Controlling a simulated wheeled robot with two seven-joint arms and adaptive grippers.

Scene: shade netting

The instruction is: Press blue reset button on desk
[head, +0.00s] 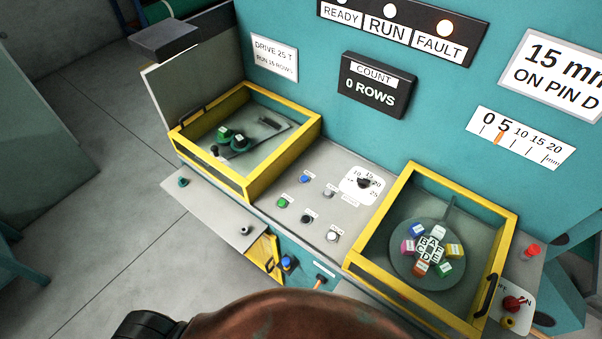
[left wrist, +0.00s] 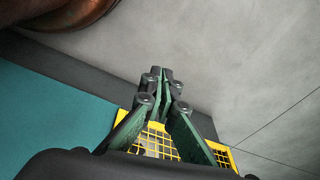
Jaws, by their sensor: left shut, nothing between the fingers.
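A small blue button (head: 304,178) sits on the grey desk panel (head: 325,158) in the head view, between the two yellow-framed boxes. It stands above a green button (head: 283,202) and left of a grey-white knob (head: 328,192). No gripper is near it in the head view. My left gripper (left wrist: 160,76) shows in the left wrist view with its fingertips together and nothing between them. Bare grey floor and yellow mesh show around it; the blue button is not in that view. My right gripper is not in view.
A left yellow-framed box (head: 262,182) has its lid raised. A right yellow-framed box (head: 408,180) holds a disc of coloured blocks. A dial (head: 347,184), a black button (head: 306,218) and a white button (head: 333,236) share the panel. Another blue-topped part (head: 287,262) is on the front below.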

